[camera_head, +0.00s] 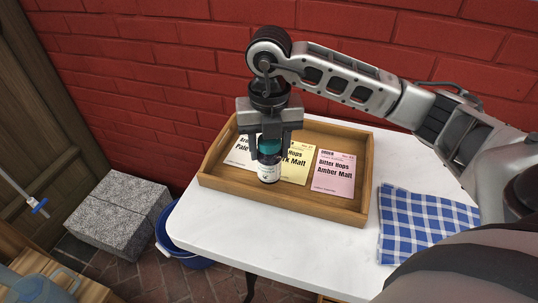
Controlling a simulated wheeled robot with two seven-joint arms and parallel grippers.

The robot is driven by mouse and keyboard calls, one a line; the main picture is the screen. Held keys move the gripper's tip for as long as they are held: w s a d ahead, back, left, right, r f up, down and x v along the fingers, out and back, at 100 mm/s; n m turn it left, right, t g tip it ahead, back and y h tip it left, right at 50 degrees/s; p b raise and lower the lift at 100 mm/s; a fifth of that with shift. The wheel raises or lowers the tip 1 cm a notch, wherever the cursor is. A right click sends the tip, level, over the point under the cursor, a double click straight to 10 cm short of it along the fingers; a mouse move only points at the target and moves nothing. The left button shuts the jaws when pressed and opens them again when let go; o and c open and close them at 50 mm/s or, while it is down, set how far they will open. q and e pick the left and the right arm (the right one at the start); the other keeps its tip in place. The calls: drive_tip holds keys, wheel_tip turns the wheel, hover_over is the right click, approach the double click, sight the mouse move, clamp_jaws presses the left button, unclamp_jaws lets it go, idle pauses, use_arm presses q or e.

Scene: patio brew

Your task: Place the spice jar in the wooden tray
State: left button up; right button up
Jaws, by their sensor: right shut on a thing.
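The spice jar (268,171) has a white label and a teal lid. My right gripper (268,143) is shut on its upper part and holds it upright. The jar is in front of the labelled cards, over the front left part of the wooden tray (290,204). I cannot tell whether its base touches the tray floor. The tray lies on the white table (215,232). My left gripper is not in view.
In the tray lie a white card (238,158), a yellow card (296,168) and a pink card (333,175). A blue checked cloth (418,222) lies right of the tray. A red brick wall (150,80) stands behind. A blue bucket (178,247) is below the table's left edge.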

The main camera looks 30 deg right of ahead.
sight(269, 158)
drive_tip(key=shift+a+f, duration=0.1)
drive_tip(key=shift+f, duration=1.5)
drive_tip(key=o, duration=1.1)
drive_tip(key=shift+c, duration=0.2)
wheel_tip(269, 158, up, 12)
drive_tip(key=shift+r+p, duration=0.25)
drive_tip(key=shift+p, duration=0.1)
